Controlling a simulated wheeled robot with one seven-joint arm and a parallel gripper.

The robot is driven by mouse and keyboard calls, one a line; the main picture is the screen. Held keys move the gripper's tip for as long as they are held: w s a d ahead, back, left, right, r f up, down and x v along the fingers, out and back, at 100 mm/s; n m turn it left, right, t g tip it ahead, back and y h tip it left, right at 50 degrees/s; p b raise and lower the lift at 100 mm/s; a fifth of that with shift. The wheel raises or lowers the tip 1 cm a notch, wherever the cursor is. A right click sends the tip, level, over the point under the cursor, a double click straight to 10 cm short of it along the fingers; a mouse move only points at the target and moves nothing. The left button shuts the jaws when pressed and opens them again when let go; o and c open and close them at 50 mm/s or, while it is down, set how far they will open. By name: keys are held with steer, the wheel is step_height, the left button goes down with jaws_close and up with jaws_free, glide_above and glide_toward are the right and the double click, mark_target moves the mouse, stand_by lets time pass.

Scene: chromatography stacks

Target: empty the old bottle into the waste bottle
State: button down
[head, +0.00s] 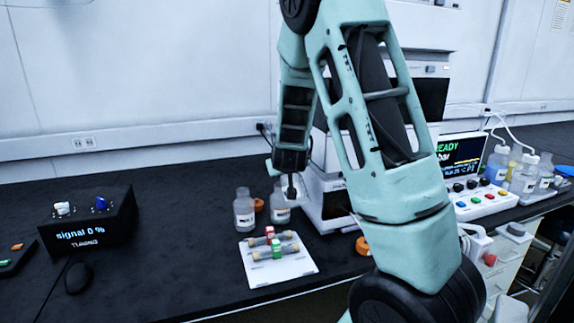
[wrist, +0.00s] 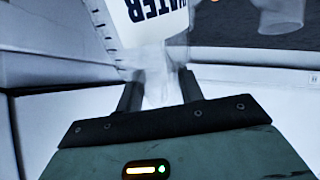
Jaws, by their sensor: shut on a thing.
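My gripper (wrist: 160,92) is shut around the narrow clear neck of a bottle labelled WATER (wrist: 150,22) in the wrist view. The bottle has graduation marks, and its top part of the label runs out of the picture. In the head view my gripper (head: 291,190) is at the clear bottle (head: 280,213) beside the instrument; that bottle looks upright and close to the bench. A second clear, labelled bottle (head: 244,212) stands just left of it. I cannot read which bottle is the old one or the waste one.
A white tray (head: 298,272) with two columns lies in front of the bottles. Orange caps (head: 258,205) lie nearby, one (head: 363,246) to the right. Several bottles (head: 525,175) with tubing stand at the right beside a READY display (head: 460,158). A signal box (head: 88,222) stands left.

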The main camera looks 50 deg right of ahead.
steer(key=shift+p, duration=0.8)
steer(key=shift+r+g+p, duration=0.1)
steer(key=shift+g+p, duration=0.2)
steer(key=shift+p, duration=0.3)
steer(key=shift+n+g+y+p, duration=0.3)
steer(key=shift+g+y+p, duration=0.2)
steer(key=shift+p, duration=1.7)
steer(key=shift+w+g+p, duration=0.1)
steer(key=shift+g+p, duration=0.2)
steer(key=shift+p, duration=0.65)
steer(key=shift+f, duration=0.25)
steer(key=shift+f+g+y+p, duration=0.1)
steer(key=shift+g+y+p, duration=0.3)
steer(key=shift+p, duration=1.35)
steer(key=shift+f, duration=0.15)
steer(key=shift+w+p, duration=0.1)
steer(key=shift+p, duration=0.5)
steer(key=shift+d+n+g+p, duration=0.1)
steer(key=shift+n+g+p, duration=0.45)
steer(key=shift+p, duration=1)
